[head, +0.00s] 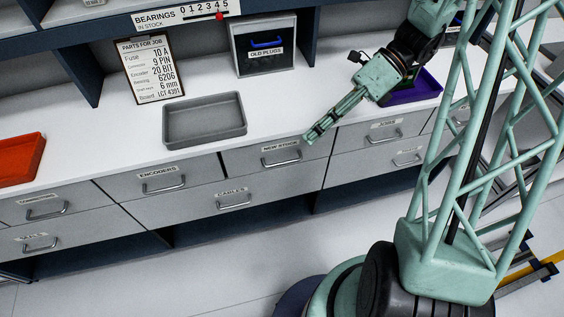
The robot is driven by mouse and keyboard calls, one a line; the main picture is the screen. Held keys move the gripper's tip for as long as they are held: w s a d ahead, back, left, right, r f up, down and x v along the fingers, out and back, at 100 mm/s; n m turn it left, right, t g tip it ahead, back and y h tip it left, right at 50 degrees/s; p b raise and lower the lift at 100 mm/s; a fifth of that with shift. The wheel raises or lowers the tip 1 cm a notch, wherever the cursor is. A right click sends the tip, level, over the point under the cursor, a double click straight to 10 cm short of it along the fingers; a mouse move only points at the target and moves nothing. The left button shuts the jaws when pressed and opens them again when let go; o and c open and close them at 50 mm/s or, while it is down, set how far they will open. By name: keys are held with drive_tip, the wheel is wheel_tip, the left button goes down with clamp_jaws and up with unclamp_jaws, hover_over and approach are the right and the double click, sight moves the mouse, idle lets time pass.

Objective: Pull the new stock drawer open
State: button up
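The new stock drawer (262,157) is a grey drawer under the white worktop, in the middle of the head view. It is shut, with its front level with the drawers beside it. Its label "NEW STOCK" sits above a metal bar handle (282,161). My gripper (311,137) reaches down from the upper right. Its tip is above and to the right of the handle, near the worktop's front edge, and appears apart from the handle. The fingers look narrow and close together, but I cannot tell whether they are open or shut.
A grey tray (205,121) and a red tray (20,160) stand on the worktop (290,98). A purple tray (424,88) is behind my arm. The encoders drawer (160,180) and cables drawer (240,195) are shut. The floor (240,262) in front is clear.

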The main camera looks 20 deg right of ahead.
drive_tip(key=w+d+f+m+t+y+p, duration=0.25)
drive_tip(key=d+f+m+t, duration=0.2)
drive_tip(key=f+m, duration=0.85)
drive_tip(key=m+t+y, duration=0.2)
drive_tip(key=m+t, duration=0.1)
drive_tip(key=m, duration=0.3)
approach(283, 163)
drive_tip(key=shift+d, duration=1.55)
drive_tip(key=shift+s+r+h+p, duration=0.25)
drive_tip(key=shift+s+r+p, duration=0.1)
drive_tip(key=shift+s, duration=0.15)
drive_tip(key=shift+a, duration=0.1)
drive_tip(key=shift+b+x, duration=0.85)
drive_tip(key=shift+x, duration=5.95)
drive_tip(key=shift+s, duration=0.1)
drive_tip(key=shift+c, duration=0.2)
clamp_jaws()
drive_tip(key=shift+s, duration=0.15)
